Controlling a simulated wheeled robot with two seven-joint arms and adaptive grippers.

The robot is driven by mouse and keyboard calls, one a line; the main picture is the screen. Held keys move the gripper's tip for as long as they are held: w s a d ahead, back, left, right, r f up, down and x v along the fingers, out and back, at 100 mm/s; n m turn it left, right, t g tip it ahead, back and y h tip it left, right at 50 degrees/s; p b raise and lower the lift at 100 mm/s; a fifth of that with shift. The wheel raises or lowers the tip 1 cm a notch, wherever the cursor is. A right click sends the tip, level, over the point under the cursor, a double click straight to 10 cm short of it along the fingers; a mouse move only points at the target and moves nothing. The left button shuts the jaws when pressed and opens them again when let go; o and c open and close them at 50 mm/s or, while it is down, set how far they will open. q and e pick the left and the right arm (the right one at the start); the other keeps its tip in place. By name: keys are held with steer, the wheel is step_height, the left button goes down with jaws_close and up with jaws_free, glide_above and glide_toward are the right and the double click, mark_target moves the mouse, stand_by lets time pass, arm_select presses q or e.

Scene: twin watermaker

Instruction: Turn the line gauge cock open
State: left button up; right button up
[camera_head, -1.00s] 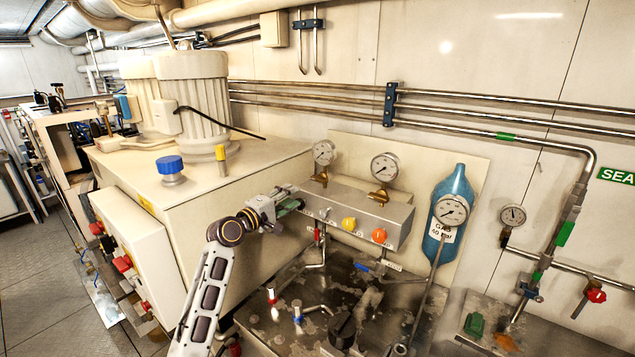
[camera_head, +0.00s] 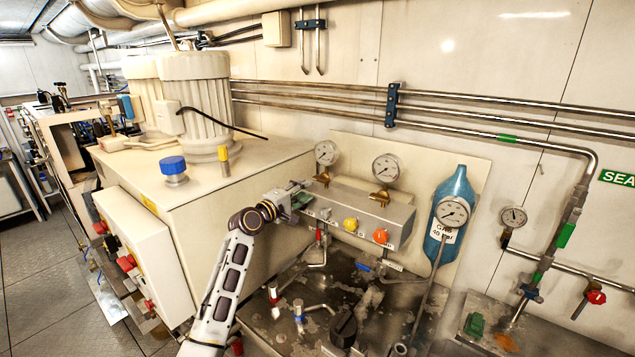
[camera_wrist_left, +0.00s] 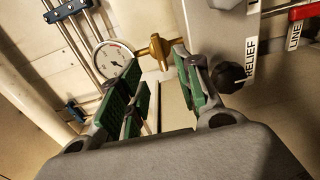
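A brass gauge cock (camera_head: 322,177) sits under the left small dial gauge (camera_head: 326,153), on top of the metal manifold block. In the left wrist view the brass cock (camera_wrist_left: 158,48) shows just beyond my fingertips, with the dial gauge (camera_wrist_left: 113,60) to its left. My left gripper (camera_head: 300,194) is at the left end of the block. In the left wrist view its green-padded fingers (camera_wrist_left: 160,82) are apart, with nothing held between them. I cannot tell whether a fingertip touches the cock. My right gripper is not in view.
The manifold block (camera_head: 370,212) carries a yellow knob (camera_head: 351,224) and an orange knob (camera_head: 380,236). A black knob (camera_wrist_left: 228,76) beside a RELIEF label is close to the right finger. A second gauge (camera_head: 386,167) and a blue bottle (camera_head: 451,200) stand to the right.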

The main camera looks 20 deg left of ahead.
mark_target(319, 181)
arm_select(q)
steer(key=shift+p+x, duration=0.6)
steer(key=shift+x, duration=3.55)
jaws_close()
